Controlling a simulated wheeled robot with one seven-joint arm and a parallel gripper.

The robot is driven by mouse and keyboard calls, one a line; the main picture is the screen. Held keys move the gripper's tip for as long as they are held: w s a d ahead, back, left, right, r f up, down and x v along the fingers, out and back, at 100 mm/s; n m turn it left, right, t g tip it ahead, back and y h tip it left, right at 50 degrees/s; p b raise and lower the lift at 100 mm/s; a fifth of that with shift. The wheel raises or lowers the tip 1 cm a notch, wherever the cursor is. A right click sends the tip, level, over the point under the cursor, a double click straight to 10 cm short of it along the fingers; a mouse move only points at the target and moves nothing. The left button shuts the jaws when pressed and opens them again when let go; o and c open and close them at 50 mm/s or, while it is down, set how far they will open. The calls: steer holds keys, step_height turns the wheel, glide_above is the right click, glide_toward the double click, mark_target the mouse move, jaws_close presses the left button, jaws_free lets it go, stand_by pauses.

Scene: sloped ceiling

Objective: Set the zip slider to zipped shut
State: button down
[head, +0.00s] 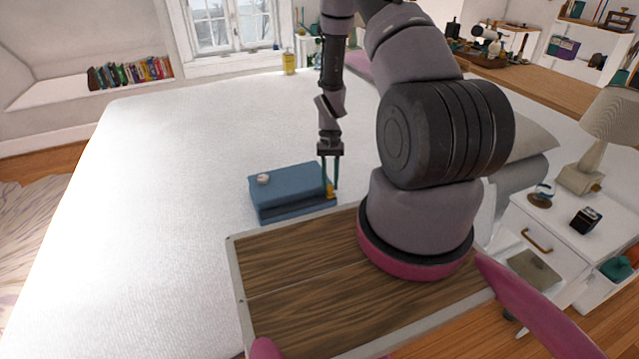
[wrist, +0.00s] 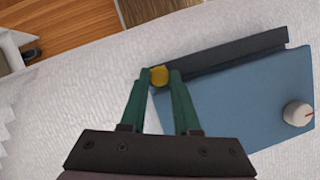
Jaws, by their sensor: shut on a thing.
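A blue pouch or case (head: 287,187) lies on the white bed, with a dark strip (wrist: 225,55) along one long edge in the wrist view. The yellow zip slider (wrist: 159,75) is at one end of this strip, and it also shows in the head view (head: 330,190) at the right end of the case. My gripper (wrist: 158,77) has its green fingertips on either side of the slider and is shut on it. In the head view my gripper (head: 330,182) points down at the case's right end. The fingers partly cover the slider's sides.
A small round white item with a red mark (wrist: 298,113) sits on top of the case. A wooden tabletop with a pale rim (head: 290,290) is in front. A white nightstand (head: 560,235) with a lamp is at right. The bed (head: 160,190) left of the case is clear.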

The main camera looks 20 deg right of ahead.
steer(key=shift+d, duration=0.2)
steer(key=c, duration=0.6)
jaws_free()
steer(key=v, duration=1.1)
steer(key=shift+f, duration=0.1)
